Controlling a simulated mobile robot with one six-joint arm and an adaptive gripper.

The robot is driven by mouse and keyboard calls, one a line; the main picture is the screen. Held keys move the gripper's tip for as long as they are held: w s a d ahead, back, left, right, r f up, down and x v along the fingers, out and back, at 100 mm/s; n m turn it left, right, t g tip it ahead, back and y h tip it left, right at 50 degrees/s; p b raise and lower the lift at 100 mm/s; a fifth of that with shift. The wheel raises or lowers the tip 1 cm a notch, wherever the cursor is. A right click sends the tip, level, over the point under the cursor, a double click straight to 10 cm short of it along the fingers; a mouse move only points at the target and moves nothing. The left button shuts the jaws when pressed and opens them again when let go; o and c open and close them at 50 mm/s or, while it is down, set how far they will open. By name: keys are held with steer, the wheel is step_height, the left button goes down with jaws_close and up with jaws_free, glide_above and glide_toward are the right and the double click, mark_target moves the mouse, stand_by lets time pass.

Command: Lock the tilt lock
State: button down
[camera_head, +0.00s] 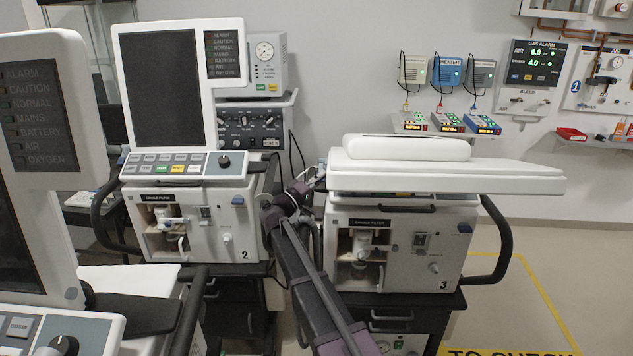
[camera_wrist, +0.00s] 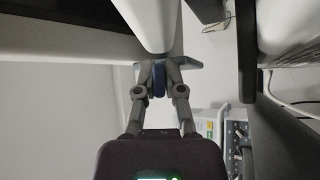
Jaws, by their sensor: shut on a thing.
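In the wrist view, my gripper (camera_wrist: 159,72) is shut on a dark blue, narrow part, which looks like the tilt lock (camera_wrist: 159,84). It sits at a grey bracket under the pale housing, and its exact turn is hard to tell. In the head view, ventilator 3 (camera_head: 405,258) has its screen unit (camera_head: 450,177) lying about flat on top. My arm reaches up to the left side of ventilator 3. My fingertips and the lock are hidden there.
Ventilator 2 (camera_head: 200,225), with its screen (camera_head: 165,88) upright, stands close to the left of my arm. Another ventilator screen (camera_head: 25,170) is near at the far left. A dark handle (camera_head: 497,240) sticks out right of ventilator 3. Floor at the right is clear.

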steer(key=shift+a, duration=0.1)
steer(key=c, duration=0.7)
jaws_free()
steer(key=shift+c, duration=0.2)
